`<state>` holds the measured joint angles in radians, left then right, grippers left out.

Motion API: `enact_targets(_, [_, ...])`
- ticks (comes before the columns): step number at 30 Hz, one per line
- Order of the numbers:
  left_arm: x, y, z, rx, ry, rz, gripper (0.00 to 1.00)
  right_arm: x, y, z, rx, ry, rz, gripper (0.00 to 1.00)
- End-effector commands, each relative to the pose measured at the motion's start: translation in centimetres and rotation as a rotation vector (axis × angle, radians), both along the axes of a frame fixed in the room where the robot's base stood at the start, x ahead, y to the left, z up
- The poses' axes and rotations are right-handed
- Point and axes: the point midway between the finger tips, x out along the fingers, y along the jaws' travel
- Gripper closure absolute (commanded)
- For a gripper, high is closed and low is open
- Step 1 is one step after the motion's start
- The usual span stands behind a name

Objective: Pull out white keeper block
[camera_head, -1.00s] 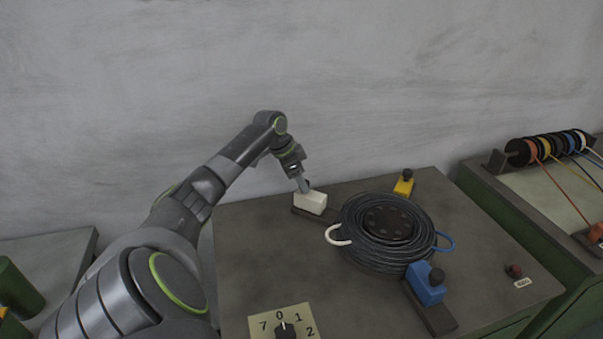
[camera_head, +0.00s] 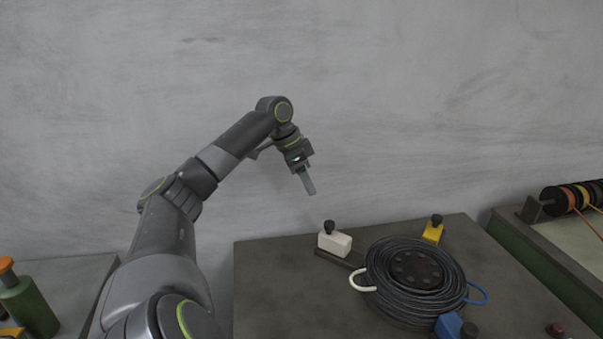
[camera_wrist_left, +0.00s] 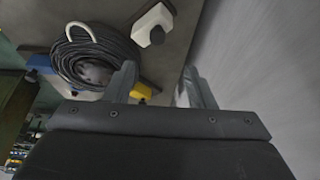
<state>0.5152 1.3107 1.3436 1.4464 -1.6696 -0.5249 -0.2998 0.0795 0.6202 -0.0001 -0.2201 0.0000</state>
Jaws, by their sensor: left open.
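The white keeper block (camera_head: 335,242), with a dark knob on top, sits on a dark rail at the back left of the machine top, beside the black wire coil (camera_head: 415,282). It also shows in the left wrist view (camera_wrist_left: 152,22). My left gripper (camera_head: 310,190) is open and empty, in the air above and a little left of the block, clear of its knob. In the left wrist view its two fingers (camera_wrist_left: 158,85) stand apart with nothing between them. My right gripper is not in view.
A yellow block (camera_head: 433,231) and a blue block (camera_head: 448,326) stand around the coil. White (camera_head: 362,280) and blue (camera_head: 478,295) wire loops stick out of it. A green bottle (camera_head: 28,305) stands at far left. The wall (camera_head: 420,110) is behind.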

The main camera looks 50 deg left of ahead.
Motion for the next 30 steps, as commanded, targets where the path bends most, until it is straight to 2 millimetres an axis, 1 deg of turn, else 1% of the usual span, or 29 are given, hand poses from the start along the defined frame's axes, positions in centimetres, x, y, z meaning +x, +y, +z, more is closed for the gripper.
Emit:
enact_targets(1, [-0.3,0.2,0.8,0.003,-0.002,0.002,0.50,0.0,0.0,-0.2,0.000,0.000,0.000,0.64])
enact_targets(3, [-0.6,0.4,1.6,0.002,-0.001,0.001,0.50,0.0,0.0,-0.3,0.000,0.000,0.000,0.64])
enact_targets(7, [-1.0,0.5,2.6,0.000,-0.001,0.000,0.50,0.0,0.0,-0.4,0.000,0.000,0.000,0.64])
enact_targets(11, [-1.1,0.6,2.9,0.000,-0.001,0.000,0.50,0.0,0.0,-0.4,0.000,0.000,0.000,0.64])
enact_targets(26, [-1.1,0.6,2.8,0.000,0.000,0.000,0.50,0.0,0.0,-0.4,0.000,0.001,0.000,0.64])
enact_targets(29, [-1.1,0.6,3.2,0.000,0.000,0.000,0.50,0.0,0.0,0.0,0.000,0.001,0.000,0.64])
enact_targets(30, [-1.1,0.6,3.6,0.000,0.000,0.000,0.50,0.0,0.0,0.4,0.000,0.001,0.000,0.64])
